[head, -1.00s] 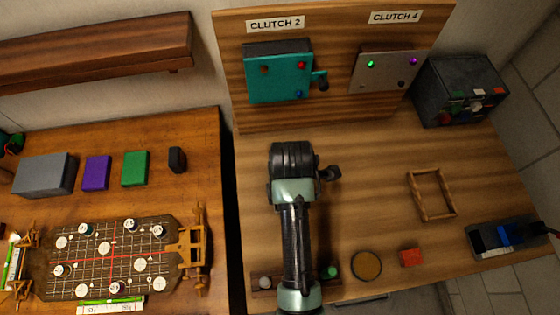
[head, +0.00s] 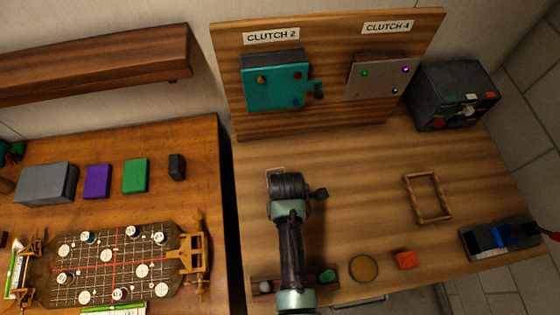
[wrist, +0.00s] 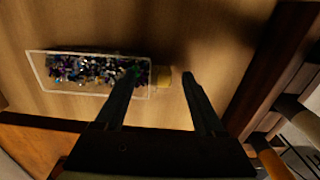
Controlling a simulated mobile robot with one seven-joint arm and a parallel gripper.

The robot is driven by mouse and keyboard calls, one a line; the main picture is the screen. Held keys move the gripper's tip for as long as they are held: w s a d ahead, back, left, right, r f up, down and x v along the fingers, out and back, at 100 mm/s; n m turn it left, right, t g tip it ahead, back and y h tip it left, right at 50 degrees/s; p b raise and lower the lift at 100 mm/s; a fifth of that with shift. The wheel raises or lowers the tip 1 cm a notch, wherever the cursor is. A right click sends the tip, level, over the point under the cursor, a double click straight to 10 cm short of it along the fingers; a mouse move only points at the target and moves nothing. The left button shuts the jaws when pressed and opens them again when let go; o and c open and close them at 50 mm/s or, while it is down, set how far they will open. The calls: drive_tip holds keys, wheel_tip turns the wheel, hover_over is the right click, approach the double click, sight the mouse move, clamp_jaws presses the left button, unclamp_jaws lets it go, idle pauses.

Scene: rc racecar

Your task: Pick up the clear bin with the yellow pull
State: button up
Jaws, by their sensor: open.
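The clear bin (wrist: 75,75), filled with small multicoloured bits, lies on the wood surface in the wrist view. Its yellow pull (wrist: 163,77) sticks out from its right end. My gripper (wrist: 159,86) is open, with the yellow pull showing between its two fingers. The left finger overlaps the bin's right end in the picture; the right finger is to the right of the pull. I cannot tell the height gap or any contact. In the head view my wrist hides the fingers, and only a pale edge (head: 275,171), perhaps the bin's, shows beyond it.
A backboard holds a teal box (head: 275,86) and a grey box (head: 376,80). A wooden frame (head: 428,198), a red block (head: 405,259) and a round disc (head: 363,268) lie to the right. A dark gap separates this bench from the left table (head: 205,145).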

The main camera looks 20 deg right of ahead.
clamp_jaws()
idle(0.5)
